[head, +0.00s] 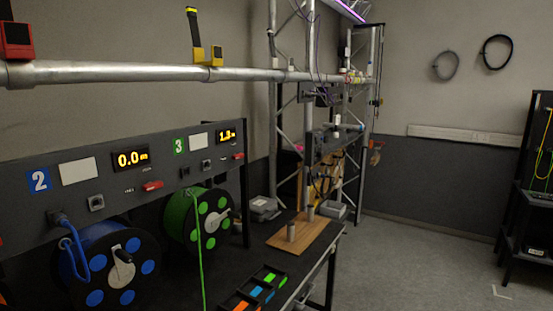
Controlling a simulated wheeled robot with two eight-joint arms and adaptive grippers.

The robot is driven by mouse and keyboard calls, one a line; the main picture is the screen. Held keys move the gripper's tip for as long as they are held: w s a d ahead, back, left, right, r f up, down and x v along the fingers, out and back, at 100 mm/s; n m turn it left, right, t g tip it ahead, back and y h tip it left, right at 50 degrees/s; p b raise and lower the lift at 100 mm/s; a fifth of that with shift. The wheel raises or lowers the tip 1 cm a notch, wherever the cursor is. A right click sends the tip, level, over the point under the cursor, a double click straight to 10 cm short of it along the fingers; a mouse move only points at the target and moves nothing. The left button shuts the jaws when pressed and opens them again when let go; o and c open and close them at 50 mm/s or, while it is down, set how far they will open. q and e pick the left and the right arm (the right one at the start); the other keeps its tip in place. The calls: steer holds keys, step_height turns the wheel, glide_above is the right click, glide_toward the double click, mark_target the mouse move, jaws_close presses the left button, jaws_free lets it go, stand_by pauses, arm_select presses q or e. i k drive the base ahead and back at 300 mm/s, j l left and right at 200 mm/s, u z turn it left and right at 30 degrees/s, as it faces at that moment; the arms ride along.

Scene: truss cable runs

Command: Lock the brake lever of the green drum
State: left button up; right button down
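Neither of my grippers is in view.
A blue drum (110,265) with a blue cable stands left of the green one. A wooden board (305,236) with two metal cylinders and a tray of coloured blocks (262,287) lie on the table. A metal pipe (150,74) crosses above the panel.

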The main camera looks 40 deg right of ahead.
mark_target(236, 157)
steer(key=z, duration=1.25)
